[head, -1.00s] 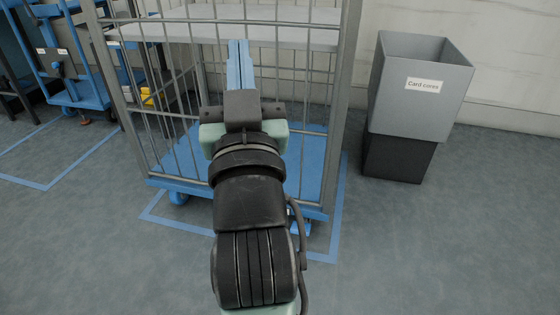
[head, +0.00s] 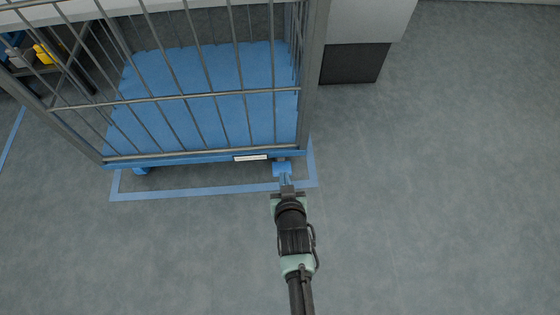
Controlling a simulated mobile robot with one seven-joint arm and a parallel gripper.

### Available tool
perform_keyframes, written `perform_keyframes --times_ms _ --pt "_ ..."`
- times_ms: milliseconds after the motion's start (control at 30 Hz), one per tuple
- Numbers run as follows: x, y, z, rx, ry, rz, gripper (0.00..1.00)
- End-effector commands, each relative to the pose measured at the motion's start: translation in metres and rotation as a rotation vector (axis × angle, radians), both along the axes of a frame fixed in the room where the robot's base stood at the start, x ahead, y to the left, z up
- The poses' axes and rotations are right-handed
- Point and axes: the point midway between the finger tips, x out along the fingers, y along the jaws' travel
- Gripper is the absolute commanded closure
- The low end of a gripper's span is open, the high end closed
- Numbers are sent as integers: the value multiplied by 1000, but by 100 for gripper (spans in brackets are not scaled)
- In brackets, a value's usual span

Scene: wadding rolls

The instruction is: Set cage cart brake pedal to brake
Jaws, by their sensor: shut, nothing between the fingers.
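The cage cart (head: 228,156) has a blue base and grey bars and stands at the upper left of the head view. A blue brake pedal (head: 281,168) sticks out from under its front edge near the right corner. My gripper (head: 285,176) is shut and empty, with its fingertips at the pedal's near edge. I cannot tell whether they touch it. The pedal's tilt is hard to judge from above, and the gripper hides part of its near side.
A blue floor outline (head: 200,191) runs around the cart. A grey bin on a dark lower part (head: 352,63) stands right of the cart. A yellow item (head: 44,53) shows behind the bars at the left. The floor right and front is clear.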

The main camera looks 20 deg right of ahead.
Motion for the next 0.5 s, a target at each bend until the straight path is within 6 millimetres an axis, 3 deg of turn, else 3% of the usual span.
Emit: perform_keyframes --times_ms 267,500 --pt "4 -1 -2 -1 -4 1 100" --pt "29 -7 -23 0 -5 1 100"
